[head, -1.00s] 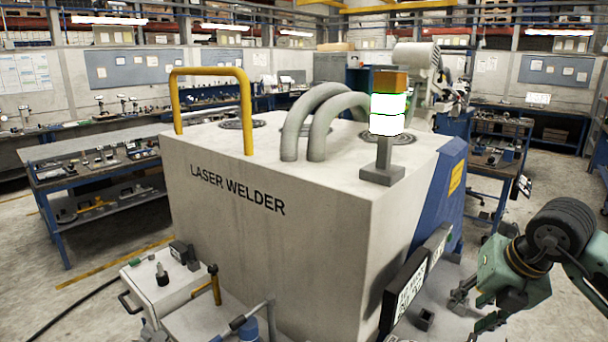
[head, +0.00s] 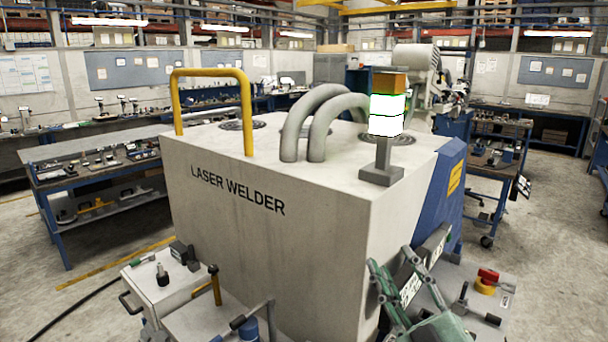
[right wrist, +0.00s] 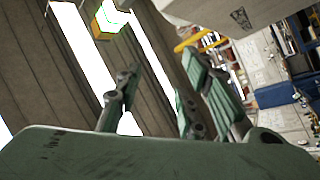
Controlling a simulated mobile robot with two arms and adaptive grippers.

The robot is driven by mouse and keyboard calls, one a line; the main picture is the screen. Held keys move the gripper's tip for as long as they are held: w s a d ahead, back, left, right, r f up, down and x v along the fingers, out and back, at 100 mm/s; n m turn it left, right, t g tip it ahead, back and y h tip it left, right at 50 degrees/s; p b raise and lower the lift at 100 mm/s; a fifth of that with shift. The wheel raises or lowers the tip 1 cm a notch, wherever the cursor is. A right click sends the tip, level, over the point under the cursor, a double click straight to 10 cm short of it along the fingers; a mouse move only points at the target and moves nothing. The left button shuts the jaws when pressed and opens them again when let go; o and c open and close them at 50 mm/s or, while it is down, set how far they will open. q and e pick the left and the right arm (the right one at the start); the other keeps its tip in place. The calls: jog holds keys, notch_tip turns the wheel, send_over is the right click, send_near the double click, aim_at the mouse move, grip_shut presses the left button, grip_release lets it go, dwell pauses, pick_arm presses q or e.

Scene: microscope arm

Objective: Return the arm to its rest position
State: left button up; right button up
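The laser welder (head: 260,240) is a large pale box with a yellow hoop handle and grey hoses on top. I cannot pick out a microscope arm for certain. A thin grey rod with a dark grip (head: 238,322) shows at the bottom edge, left of the welder's front corner. My right gripper (head: 402,265) is green and stands before the dark display panel (head: 438,240) on the welder's right side, hiding part of it. My left gripper is not in view.
A red and yellow button (head: 486,281) and a black lever (head: 462,299) sit on a grey ledge right of my gripper. A signal lamp (head: 387,110) stands on the welder. A small control box (head: 160,285) is at front left.

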jog(key=s+d+f+m+g+h, duration=0.2)
jog(key=d+f+m+g+h, duration=0.1)
jog(key=f, duration=0.5)
jog(key=s+d+f+m+g+h, duration=0.2)
jog(key=s+f+m+g+h, duration=0.1)
jog(key=f, duration=0.4)
jog(key=s+d+f+m+g+h, duration=0.2)
jog(key=d+f+m+g, duration=0.1)
jog(key=f, duration=0.5)
jog(key=s+a+f+m+g+y, duration=0.1)
jog(key=s+a+f+g, duration=0.1)
jog(key=s+f+g, duration=0.6)
jog(key=s+a+f+g+y, duration=0.15)
jog(key=s+f, duration=0.35)
jog(key=s, duration=0.8)
notch_tip(320, 180, down, 37)
jog(key=b, duration=1.2)
jog(key=s+d+f+g+b, duration=0.1)
jog(key=s+f+b, duration=0.4)
jog(key=s+f, duration=0.4)
jog(key=s+d+f+g+h+b, duration=0.1)
jog(key=s+f+b, duration=0.4)
jog(key=f, duration=1.3)
jog(key=s+d, duration=0.1)
jog(key=s, duration=0.3)
jog(key=shift+f, duration=0.25)
